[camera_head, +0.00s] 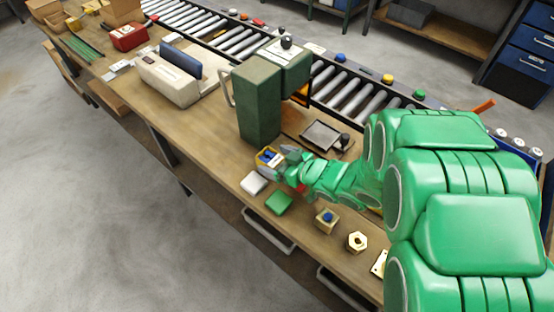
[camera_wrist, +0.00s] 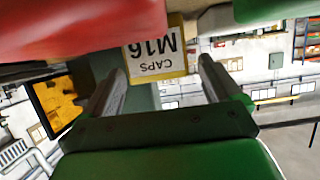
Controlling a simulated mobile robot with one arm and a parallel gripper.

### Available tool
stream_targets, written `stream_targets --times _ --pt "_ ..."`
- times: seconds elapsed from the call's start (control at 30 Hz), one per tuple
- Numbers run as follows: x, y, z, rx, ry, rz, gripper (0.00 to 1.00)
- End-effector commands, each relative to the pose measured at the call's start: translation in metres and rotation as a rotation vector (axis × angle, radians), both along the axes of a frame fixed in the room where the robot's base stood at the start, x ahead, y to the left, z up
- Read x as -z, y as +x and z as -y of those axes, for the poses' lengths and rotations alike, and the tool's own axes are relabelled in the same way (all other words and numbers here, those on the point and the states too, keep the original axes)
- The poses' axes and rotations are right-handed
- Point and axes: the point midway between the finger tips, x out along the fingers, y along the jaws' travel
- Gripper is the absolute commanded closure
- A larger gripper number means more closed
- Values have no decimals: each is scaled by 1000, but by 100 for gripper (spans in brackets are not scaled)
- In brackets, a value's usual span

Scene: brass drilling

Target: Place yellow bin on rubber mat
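The small yellow bin (camera_head: 264,160) stands on the workbench in front of the green drill press, with blue items inside. In the wrist view the yellow bin (camera_wrist: 184,62) shows upside down, with a white label reading CAPS M16. My gripper (camera_head: 283,155) is low over the bench at the bin's right side. In the wrist view my gripper (camera_wrist: 162,68) has its two grey fingers apart, with the label between their tips and a visible gap at the right finger. I cannot make out a rubber mat for certain.
A white block (camera_head: 254,183) and a green block (camera_head: 279,203) lie close in front of the bin. The drill press (camera_head: 258,100) stands behind, beside a dark-rimmed grey plate (camera_head: 322,134). A wooden block (camera_head: 327,219) and brass nut (camera_head: 357,242) lie at the front right.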

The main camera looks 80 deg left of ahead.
Motion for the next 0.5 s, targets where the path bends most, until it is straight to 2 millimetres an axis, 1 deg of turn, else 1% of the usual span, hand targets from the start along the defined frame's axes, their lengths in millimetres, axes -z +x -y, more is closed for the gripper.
stream_targets --times 0.27,0.37,0.5 --pt "-4 1 0 1 1 0 9" --pt "-8 8 6 2 1 1 9" --pt "-14 21 19 2 0 4 9"
